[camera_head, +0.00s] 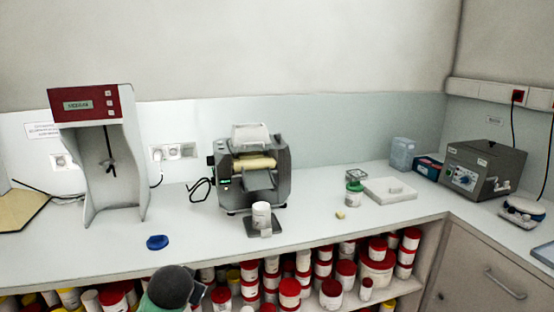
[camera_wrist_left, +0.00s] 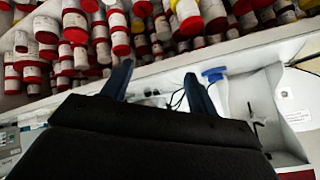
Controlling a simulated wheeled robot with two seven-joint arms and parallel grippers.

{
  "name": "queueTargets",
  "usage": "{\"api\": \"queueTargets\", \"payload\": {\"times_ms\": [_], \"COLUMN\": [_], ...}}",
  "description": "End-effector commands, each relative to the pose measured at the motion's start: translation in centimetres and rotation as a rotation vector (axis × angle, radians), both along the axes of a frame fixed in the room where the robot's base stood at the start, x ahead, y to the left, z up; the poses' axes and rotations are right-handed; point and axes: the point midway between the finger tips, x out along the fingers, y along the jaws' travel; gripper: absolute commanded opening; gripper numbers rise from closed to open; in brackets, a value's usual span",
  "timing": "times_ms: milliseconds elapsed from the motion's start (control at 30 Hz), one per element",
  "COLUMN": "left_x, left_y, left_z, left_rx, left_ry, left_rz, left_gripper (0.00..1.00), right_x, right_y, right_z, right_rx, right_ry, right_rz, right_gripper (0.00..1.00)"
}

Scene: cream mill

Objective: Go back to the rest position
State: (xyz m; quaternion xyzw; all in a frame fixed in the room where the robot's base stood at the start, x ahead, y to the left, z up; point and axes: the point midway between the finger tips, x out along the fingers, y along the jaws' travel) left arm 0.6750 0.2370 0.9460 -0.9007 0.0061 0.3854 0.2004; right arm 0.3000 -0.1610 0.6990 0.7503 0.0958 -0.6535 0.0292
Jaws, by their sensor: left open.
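My left gripper shows in the left wrist view (camera_wrist_left: 158,86), with its two dark fingers spread apart and nothing between them. It is in front of the counter and the shelf of jars. In the head view only part of my left arm shows at the bottom edge, below the counter's front edge, and its fingers are not clear. My right gripper is in neither view. The cream mill (camera_head: 254,170) stands on the counter with a white jar (camera_head: 261,213) on a dark stand before it. A blue lid (camera_head: 157,242) lies on the counter to the left.
A red-topped mixer (camera_head: 92,105) stands at the left. A green-banded jar (camera_head: 353,190), a white slab (camera_head: 390,190) and a grey box device (camera_head: 483,168) are at the right. Red-lidded jars (camera_head: 289,290) fill the shelf below. The counter (camera_head: 210,250) is clear near its front middle.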

Motion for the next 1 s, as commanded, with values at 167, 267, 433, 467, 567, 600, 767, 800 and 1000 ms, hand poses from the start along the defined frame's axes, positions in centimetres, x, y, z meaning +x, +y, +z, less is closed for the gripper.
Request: {"api": "queueTargets", "payload": {"times_ms": [167, 267, 433, 467, 567, 600, 767, 800, 1000], "left_x": [-5.8, -8.8, -13.8, -14.7, -17.6, -18.8, -23.6, -24.9, -31.4], "left_y": [-2.3, -3.3, -4.5, -4.7, -5.2, -5.4, -6.1, -6.3, -7.3], "left_z": [-4.1, -6.0, -9.3, -10.0, -12.0, -12.9, -16.7, -17.7, -21.8], "left_rx": [-0.086, -0.129, -0.189, -0.198, -0.227, -0.238, -0.274, -0.282, -0.315], "left_ry": [0.080, 0.119, 0.192, 0.207, 0.257, 0.280, 0.381, 0.408, 0.538], "left_rz": [-0.026, -0.033, -0.027, -0.024, -0.011, -0.005, 0.021, 0.028, 0.057], "left_gripper": [0.59, 0.59, 0.59, 0.59, 0.59, 0.59, 0.59, 0.59, 0.59], "right_x": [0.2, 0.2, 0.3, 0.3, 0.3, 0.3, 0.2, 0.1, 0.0], "right_y": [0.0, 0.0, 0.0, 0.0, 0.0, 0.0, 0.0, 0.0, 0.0], "right_z": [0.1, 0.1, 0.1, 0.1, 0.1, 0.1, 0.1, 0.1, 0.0], "right_rx": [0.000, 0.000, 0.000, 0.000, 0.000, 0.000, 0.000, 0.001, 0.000], "right_ry": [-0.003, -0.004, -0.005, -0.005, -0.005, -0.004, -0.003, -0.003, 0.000], "right_rz": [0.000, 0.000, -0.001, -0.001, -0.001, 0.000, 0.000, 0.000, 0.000], "right_gripper": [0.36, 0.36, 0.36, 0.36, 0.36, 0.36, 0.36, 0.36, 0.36]}}
